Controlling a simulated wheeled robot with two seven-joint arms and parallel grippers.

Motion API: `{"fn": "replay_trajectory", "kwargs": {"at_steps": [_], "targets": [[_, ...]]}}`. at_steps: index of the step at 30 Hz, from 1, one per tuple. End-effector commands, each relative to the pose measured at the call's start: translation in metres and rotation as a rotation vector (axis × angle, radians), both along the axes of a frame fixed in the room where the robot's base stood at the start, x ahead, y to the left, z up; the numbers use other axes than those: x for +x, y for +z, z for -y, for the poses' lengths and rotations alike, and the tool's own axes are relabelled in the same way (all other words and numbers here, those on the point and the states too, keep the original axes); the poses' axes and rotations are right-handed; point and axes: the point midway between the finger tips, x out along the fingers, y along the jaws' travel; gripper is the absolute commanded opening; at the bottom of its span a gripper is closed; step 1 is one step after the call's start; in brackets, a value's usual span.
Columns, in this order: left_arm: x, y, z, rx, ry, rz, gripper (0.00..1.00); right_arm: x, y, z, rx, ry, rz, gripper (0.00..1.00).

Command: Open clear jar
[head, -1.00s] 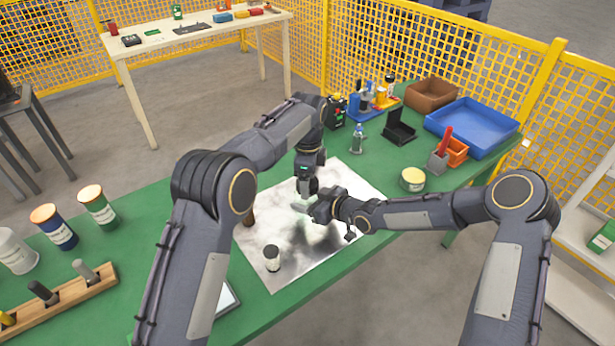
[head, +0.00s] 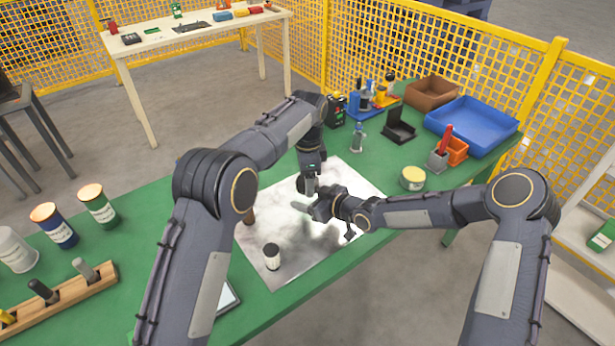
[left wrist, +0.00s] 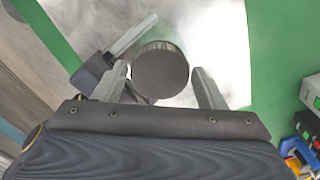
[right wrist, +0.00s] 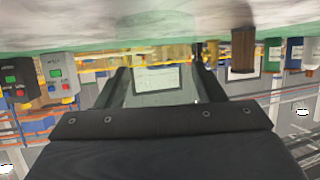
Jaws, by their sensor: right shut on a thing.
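The clear jar (right wrist: 158,105) stands between the fingers of my right gripper (right wrist: 160,90), which is shut on its body; a pale label (right wrist: 158,79) shows through. Its round dark lid (left wrist: 160,72) shows from above in the left wrist view. My left gripper (left wrist: 163,86) is open over the jar, one finger on each side of the lid, with small gaps visible. In the head view my left gripper (head: 311,188) comes down from above and my right gripper (head: 312,207) reaches in from the right. The jar is mostly hidden there by the grippers.
A small dark-lidded container (head: 271,257) and a brown cylinder (right wrist: 243,52) stand near the jar on the pale mat (head: 290,275). A yellowish tin (head: 412,178), blue tray (head: 472,127) and small bottle (head: 358,138) are to the right. Labelled cans and a wooden rack (head: 70,295) are left.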

Motion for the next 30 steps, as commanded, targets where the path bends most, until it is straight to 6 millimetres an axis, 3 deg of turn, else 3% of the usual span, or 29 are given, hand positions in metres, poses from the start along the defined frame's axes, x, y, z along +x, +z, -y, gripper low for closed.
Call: {"fn": "replay_trajectory", "kwargs": {"at_steps": [3, 11, 20, 26, 30], "targets": [[0.0, 0.0, 0.0, 0.0, -0.001, 0.0, 0.76, 0.0, 0.0, 0.0, 0.001, 0.0, 0.001, 0.0], [0.0, 0.002, 0.0, -0.001, -0.001, 0.001, 0.76, 0.0, 0.0, 0.0, 0.001, 0.0, 0.001, 0.0], [0.001, 0.039, 0.0, -0.002, -0.002, 0.003, 0.76, 0.0, 0.0, 0.0, 0.001, 0.0, 0.001, 0.0], [0.0, 0.047, 0.001, -0.001, -0.019, -0.001, 0.72, 0.0, 0.0, 0.0, 0.001, 0.0, 0.001, 0.0], [0.0, 0.058, 0.003, -0.005, -0.123, -0.004, 0.72, 0.0, 0.001, 0.0, 0.001, 0.0, 0.001, 0.0]]}}
